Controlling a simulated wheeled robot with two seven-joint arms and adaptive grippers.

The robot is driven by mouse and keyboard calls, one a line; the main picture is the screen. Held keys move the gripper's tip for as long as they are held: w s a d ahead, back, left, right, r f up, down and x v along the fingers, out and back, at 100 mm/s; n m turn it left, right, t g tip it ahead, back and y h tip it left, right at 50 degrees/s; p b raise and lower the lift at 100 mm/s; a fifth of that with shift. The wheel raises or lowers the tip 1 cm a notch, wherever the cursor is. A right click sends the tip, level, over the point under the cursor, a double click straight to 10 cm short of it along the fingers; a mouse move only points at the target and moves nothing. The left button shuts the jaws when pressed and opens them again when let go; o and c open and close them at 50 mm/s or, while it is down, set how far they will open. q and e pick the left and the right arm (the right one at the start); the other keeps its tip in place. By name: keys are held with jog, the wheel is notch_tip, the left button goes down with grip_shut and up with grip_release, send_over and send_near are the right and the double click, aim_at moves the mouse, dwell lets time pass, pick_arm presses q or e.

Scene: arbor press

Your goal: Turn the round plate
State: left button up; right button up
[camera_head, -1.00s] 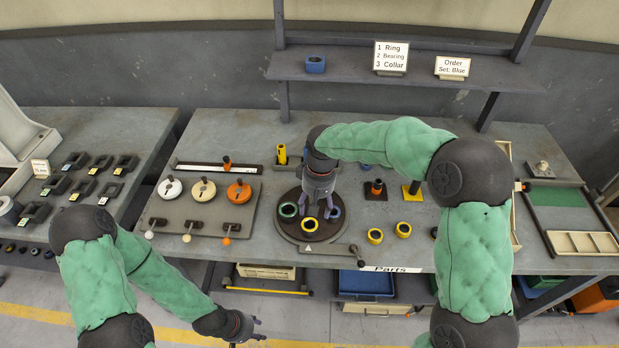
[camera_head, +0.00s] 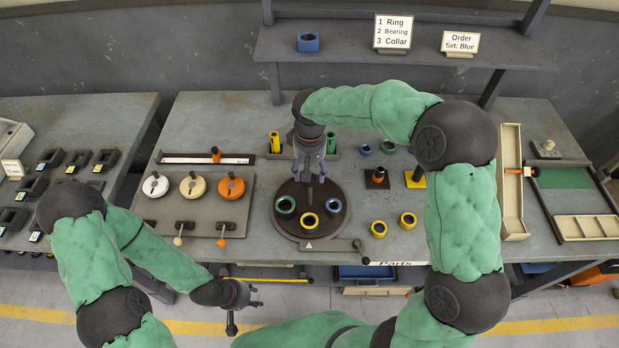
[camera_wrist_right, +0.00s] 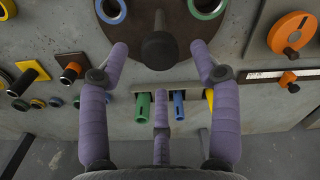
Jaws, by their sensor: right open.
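The round plate (camera_head: 309,206) is dark and flat on the bench. My right gripper (camera_head: 309,179) is open, pointing down above the plate's far edge. In the right wrist view a dark upright knob (camera_wrist_right: 158,50) at the plate's edge (camera_wrist_right: 150,14) lies between its spread fingers; I cannot tell whether they touch it. In the head view the gripper hides this knob. My left gripper (camera_head: 256,295) looks open and empty in front of the bench.
A panel with white, cream and orange round dials (camera_head: 231,187) lies left of the plate. A small lever (camera_head: 358,246) sits at front right. Green and blue tubes (camera_wrist_right: 179,106) and a yellow one stand behind the plate.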

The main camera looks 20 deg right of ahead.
send_over(310, 193)
jog(key=shift+w+d+f, duration=0.1)
jog(key=shift+w+f, duration=0.1)
jog(key=shift+f, duration=0.85)
jog(key=shift+w+f, duration=0.2)
jog(key=shift+f, duration=0.8)
grip_shut()
